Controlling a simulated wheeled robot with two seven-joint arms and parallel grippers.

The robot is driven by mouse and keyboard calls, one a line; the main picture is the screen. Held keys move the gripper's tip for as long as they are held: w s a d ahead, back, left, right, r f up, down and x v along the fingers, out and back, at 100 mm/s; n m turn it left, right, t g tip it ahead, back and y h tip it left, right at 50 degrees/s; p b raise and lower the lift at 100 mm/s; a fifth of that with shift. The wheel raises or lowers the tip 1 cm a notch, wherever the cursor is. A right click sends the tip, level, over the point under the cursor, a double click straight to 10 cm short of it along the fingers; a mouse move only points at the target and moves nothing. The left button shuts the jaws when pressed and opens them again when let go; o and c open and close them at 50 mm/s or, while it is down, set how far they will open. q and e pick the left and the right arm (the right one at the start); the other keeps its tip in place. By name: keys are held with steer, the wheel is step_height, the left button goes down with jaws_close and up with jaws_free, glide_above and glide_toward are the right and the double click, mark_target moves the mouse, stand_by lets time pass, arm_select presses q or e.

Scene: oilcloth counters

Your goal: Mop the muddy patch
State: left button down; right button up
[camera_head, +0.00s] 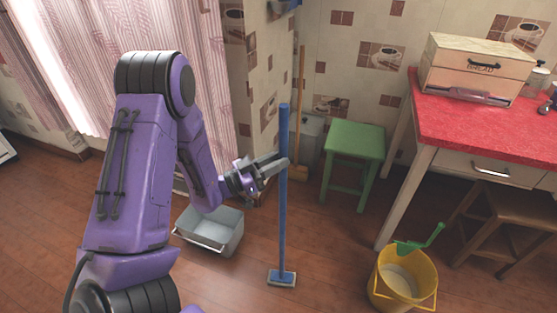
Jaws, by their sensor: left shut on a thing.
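A blue mop (283,225) stands nearly upright, its flat head (282,278) at the wooden floor. My left gripper (277,167) is shut on the upper part of the mop's handle. My purple left arm covers much of the left side of the head view. I cannot make out a muddy patch on the visible floor. A yellow bucket (386,292) with a pale inside stands at the lower right, and a green tool (420,243) rests at its rim. My right gripper is not in view.
A green stool (355,142) and a broom (301,110) stand by the wall. The red-topped table (470,127) and a brown stool (500,225) are at right. Floor between mop and bucket is clear.

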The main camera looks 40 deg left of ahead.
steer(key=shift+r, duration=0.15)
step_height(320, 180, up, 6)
steer(key=p, duration=0.6)
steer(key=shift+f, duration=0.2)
stand_by(0.4)
